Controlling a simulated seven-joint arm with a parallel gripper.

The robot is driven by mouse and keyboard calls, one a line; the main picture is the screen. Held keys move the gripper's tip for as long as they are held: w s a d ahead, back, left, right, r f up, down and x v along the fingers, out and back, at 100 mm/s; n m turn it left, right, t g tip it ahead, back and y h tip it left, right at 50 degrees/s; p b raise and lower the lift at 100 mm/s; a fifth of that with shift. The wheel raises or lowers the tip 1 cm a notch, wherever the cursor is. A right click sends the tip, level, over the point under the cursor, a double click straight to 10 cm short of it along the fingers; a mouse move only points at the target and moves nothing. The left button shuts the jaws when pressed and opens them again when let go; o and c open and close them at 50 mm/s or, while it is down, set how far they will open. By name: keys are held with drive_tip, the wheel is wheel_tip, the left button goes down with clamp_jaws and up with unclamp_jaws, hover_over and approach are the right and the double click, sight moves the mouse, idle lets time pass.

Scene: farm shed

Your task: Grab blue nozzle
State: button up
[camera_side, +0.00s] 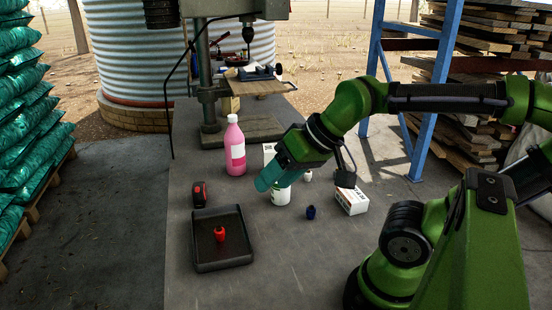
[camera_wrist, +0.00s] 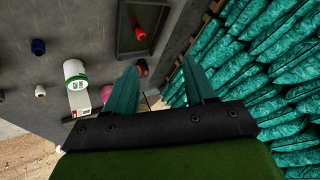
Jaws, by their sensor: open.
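The blue nozzle (camera_side: 311,212) is a small dark blue piece on the grey table. It stands right of the white jar and left of a small white box. In the wrist view the blue nozzle (camera_wrist: 38,47) is at the upper left, well away from the fingers. My gripper (camera_side: 265,183) has teal fingers and is above the table near the white jar, left of the nozzle. In the wrist view the two fingers of my gripper (camera_wrist: 156,80) are spread with nothing held between them.
A white jar with a green band (camera_side: 280,193), white nozzle (camera_side: 308,175), white box (camera_side: 352,200) and pink bottle (camera_side: 235,147) stand near. A black tray (camera_side: 222,264) holds a red nozzle (camera_side: 220,234). A red-and-black item (camera_side: 199,194) lies behind it. The table's front is clear.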

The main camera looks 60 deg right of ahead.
drive_tip(key=shift+o, duration=0.5)
drive_tip(key=m+g+h, duration=0.2)
drive_tip(key=m+g, duration=0.2)
drive_tip(key=g, duration=0.3)
hover_over(311, 207)
wheel_tip(311, 207, down, 7)
wheel_tip(311, 207, down, 17)
drive_tip(key=shift+d+r, duration=0.1)
drive_tip(key=shift+r, duration=0.1)
drive_tip(key=c, duration=1.1)
